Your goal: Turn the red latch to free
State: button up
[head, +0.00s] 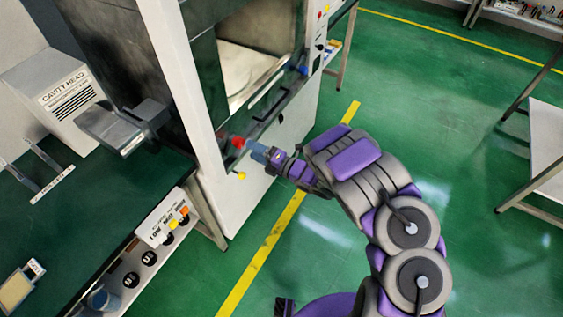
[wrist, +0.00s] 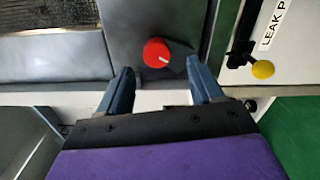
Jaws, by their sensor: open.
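The red latch (wrist: 157,53) is a round red knob with a white mark, on a dark grey panel in the wrist view. In the head view the red latch (head: 238,142) shows on the cabinet front, just left of my gripper. My gripper (wrist: 160,78) is open, its two blue-grey fingers apart, with the latch between and beyond the fingertips. Nothing is between the fingers, and they appear apart from the latch. In the head view my gripper (head: 254,149) points left at the cabinet front.
A yellow knob (wrist: 263,69) on a black valve sits right of the latch, by a "LEAK" label; it also shows in the head view (head: 241,176). A blue knob (head: 303,70) is farther along the cabinet. Green floor right of the cabinet is clear. A white table (head: 545,130) stands right.

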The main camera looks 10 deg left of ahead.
jog(key=p+v, duration=0.1)
jog(key=v, duration=1)
jog(key=shift+s+d, duration=0.15)
jog(key=shift+d, duration=0.1)
jog(key=shift+f, duration=0.1)
